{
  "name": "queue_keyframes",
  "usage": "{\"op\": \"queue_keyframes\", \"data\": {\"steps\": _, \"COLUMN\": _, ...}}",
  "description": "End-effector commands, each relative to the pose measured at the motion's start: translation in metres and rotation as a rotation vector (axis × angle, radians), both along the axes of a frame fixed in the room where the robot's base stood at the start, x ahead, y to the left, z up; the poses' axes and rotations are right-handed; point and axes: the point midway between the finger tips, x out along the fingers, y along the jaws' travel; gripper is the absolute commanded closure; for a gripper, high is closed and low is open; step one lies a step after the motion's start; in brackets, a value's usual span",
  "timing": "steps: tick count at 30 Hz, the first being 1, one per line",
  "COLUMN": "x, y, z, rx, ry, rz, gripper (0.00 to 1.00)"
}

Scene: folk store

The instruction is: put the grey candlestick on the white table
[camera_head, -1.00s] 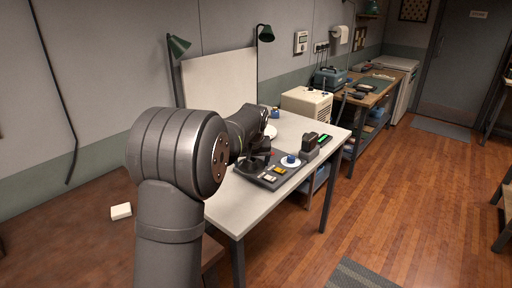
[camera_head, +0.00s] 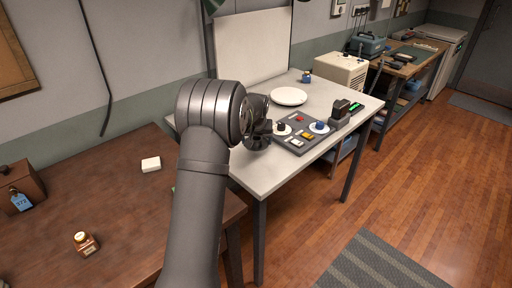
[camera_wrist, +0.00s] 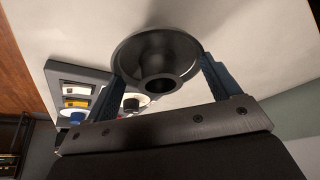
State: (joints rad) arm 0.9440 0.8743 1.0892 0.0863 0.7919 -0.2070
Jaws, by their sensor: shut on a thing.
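The grey candlestick (camera_wrist: 157,52) is a dark, round piece with a wide disc and a hollow socket, seen in the wrist view. My gripper (camera_wrist: 162,68) is shut on it, with a blue finger on each side. In the head view my gripper (camera_head: 259,130) is at the white table (camera_head: 240,172), left of the control panel. There the candlestick is hard to tell apart from the dark gripper. The pale tabletop (camera_wrist: 245,35) shows behind the candlestick in the wrist view. I cannot tell whether the candlestick touches it.
The control panel (camera_head: 297,146) with knobs and buttons lies right of my gripper. A white plate (camera_head: 289,96) and a dark device (camera_head: 341,112) are also on the table. A brown table (camera_head: 110,195) at left holds a small bottle (camera_head: 85,243) and a white block (camera_head: 151,164).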

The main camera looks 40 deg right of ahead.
Motion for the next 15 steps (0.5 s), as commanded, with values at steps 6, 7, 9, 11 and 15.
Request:
{"op": "queue_keyframes", "data": {"steps": 6, "x": 0.007, "y": 0.001, "z": -0.012, "rx": 0.0, "ry": 0.0, "rz": 0.0, "gripper": 0.44}}
{"op": "queue_keyframes", "data": {"steps": 7, "x": 0.007, "y": 0.001, "z": -0.016, "rx": 0.001, "ry": 0.001, "rz": 0.0, "gripper": 0.44}}
{"op": "queue_keyframes", "data": {"steps": 9, "x": 0.007, "y": 0.001, "z": -0.028, "rx": 0.002, "ry": 0.002, "rz": 0.0, "gripper": 0.44}}
{"op": "queue_keyframes", "data": {"steps": 11, "x": 0.007, "y": 0.001, "z": -0.036, "rx": 0.001, "ry": 0.001, "rz": 0.0, "gripper": 0.44}}
{"op": "queue_keyframes", "data": {"steps": 15, "x": 0.007, "y": 0.001, "z": -0.044, "rx": -0.002, "ry": -0.001, "rz": 0.0, "gripper": 0.44}}
